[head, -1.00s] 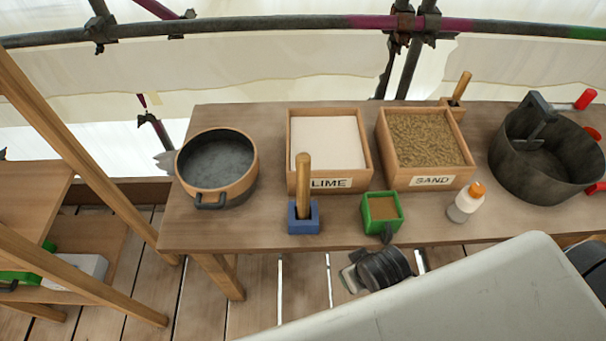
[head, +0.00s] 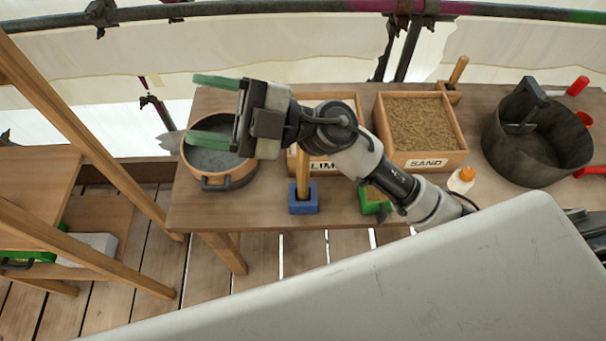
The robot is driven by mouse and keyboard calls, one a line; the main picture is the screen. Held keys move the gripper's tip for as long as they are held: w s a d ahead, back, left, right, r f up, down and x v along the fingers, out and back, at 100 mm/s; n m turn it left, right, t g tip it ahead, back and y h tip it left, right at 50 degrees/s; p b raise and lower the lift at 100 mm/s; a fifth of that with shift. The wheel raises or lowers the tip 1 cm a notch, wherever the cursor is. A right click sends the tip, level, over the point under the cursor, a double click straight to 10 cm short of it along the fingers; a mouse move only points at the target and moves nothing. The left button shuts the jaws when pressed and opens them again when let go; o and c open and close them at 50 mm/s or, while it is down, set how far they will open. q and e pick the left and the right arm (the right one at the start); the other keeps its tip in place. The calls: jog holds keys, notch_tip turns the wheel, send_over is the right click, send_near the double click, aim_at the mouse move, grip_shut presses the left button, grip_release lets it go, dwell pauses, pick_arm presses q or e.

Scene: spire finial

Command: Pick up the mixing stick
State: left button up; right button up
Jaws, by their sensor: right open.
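A second wooden stick (head: 458,70) leans in a wooden holder (head: 450,94) at the back, beside the sand box. I cannot tell from looks alone which is the mixing stick. My right gripper (head: 192,108) is open and empty, its green fingers pointing left above the pot at the table's left end. It is up and to the left of the blue block. My left gripper is out of view.
A pot (head: 222,181) stands at left, the lime box (head: 345,166) and sand box (head: 437,160) in the middle. An orange-capped bottle (head: 462,180) and a large dark bucket (head: 530,150) stand at right.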

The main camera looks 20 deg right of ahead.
notch_tip(320, 180, down, 5)
jog(key=s+a+n+g+h, duration=0.2)
jog(key=n+g+h, duration=0.3)
jog(key=g+h, duration=0.1)
jog(key=m+t+h, duration=0.3)
jog(key=m+h, duration=0.1)
jog(key=h, duration=1.2)
send_over(302, 158)
jog(key=f, duration=0.8)
jog(key=shift+w+d+f, duration=0.15)
jog(key=shift+d+f, duration=0.05)
jog(key=shift+f, duration=0.15)
jog(key=shift+d+f+h, duration=0.2)
jog(key=shift+h, duration=0.1)
notch_tip(302, 158, down, 5)
jog(key=shift+r+p, duration=0.2)
jog(key=shift+p, duration=0.4)
jog(key=shift+w+f+p, duration=0.2)
jog(key=shift+f+p, duration=0.2)
jog(key=shift+f, duration=0.15)
jog(key=f, duration=0.1)
jog(key=f+p, duration=0.1)
jog(key=f, duration=0.2)
jog(key=shift+w+f, duration=0.25)
jog(key=shift+w, duration=0.05)
